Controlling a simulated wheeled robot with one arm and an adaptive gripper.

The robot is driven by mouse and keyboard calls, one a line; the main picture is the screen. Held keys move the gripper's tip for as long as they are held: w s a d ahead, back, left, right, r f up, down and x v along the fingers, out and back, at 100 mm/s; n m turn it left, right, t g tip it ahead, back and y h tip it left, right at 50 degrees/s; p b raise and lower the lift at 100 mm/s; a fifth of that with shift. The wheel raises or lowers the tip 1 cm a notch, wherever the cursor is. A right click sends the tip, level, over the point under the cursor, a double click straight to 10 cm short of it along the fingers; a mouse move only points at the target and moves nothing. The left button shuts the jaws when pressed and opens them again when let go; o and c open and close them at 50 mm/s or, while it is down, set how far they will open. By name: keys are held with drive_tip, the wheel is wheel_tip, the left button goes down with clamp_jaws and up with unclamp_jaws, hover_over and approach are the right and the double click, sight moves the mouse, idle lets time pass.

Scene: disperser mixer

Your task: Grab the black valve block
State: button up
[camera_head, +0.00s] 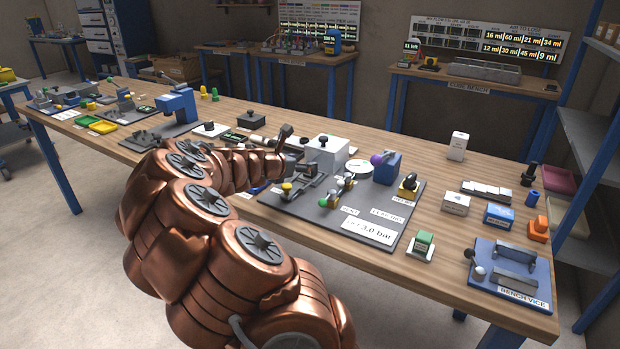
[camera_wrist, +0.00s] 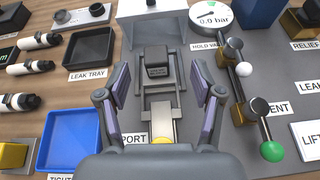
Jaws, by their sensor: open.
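The black valve block (camera_wrist: 157,65) sits on a grey metal slide or nest in front of a grey-white housing in the wrist view. My gripper (camera_wrist: 159,82) is open, with one purple-padded finger to the left of the block and one to the right. A gap shows between each finger and the block, so neither appears to touch it.
Levers with a white ball (camera_wrist: 243,69) and a green ball (camera_wrist: 271,151) stand right of my gripper. A round gauge (camera_wrist: 211,16) is at the back right. A black leak tray (camera_wrist: 112,61) and a blue tray (camera_wrist: 45,150) lie left, near several white cylindrical parts.

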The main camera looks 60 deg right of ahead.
drive_tip(key=shift+w+d+f+n, duration=0.4)
drive_tip(key=shift+d+f+n, duration=0.1)
drive_tip(key=shift+f+n, duration=0.15)
drive_tip(key=shift+x, duration=3.75)
clamp_jaws()
